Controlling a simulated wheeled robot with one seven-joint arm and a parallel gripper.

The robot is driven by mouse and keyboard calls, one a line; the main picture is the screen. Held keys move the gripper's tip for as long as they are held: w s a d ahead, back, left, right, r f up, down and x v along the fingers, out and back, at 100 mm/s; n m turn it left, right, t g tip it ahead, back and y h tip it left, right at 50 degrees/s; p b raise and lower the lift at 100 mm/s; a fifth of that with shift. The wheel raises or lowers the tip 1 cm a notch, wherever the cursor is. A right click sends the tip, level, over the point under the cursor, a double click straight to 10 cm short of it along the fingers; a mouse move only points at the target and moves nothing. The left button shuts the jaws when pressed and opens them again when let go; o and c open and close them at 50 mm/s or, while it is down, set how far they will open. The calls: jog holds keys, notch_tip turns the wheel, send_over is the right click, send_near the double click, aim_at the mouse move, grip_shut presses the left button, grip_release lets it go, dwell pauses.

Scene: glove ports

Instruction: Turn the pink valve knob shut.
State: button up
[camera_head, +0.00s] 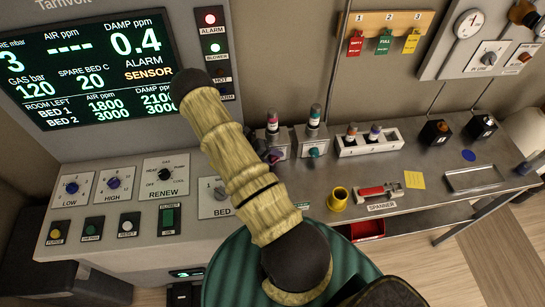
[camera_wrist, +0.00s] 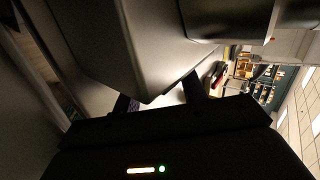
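Two small grey valve boxes stand on the bench behind my arm in the head view. The left box (camera_head: 281,142) carries a bottle with a reddish band, and a small dark reddish knob (camera_head: 274,157) sits on its front, close beside my arm. I cannot tell for sure that this knob is the pink one. The right box (camera_head: 312,138) has a teal knob (camera_head: 314,152). My gripper (camera_wrist: 158,96) shows in the wrist view with its two fingers apart and nothing clear between them. The wrist view shows no knob. I cannot make out the gripper in the head view.
My sleeved arm crosses the middle of the head view. A control console (camera_head: 125,167) with a screen (camera_head: 100,65) is at left.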

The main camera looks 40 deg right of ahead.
jog(key=c, duration=0.6)
jog(key=shift+o, duration=0.2)
jog(key=shift+d+r+t+y, duration=0.1)
jog(key=shift+t+y, duration=0.3)
jog(key=shift+y, duration=0.2)
jog(key=o, duration=0.9)
jog(key=shift+o, duration=0.2)
jog(key=b+v, duration=0.4)
jog(key=v, duration=1.3)
jog(key=shift+a+r, duration=0.15)
jog(key=shift+a, duration=0.1)
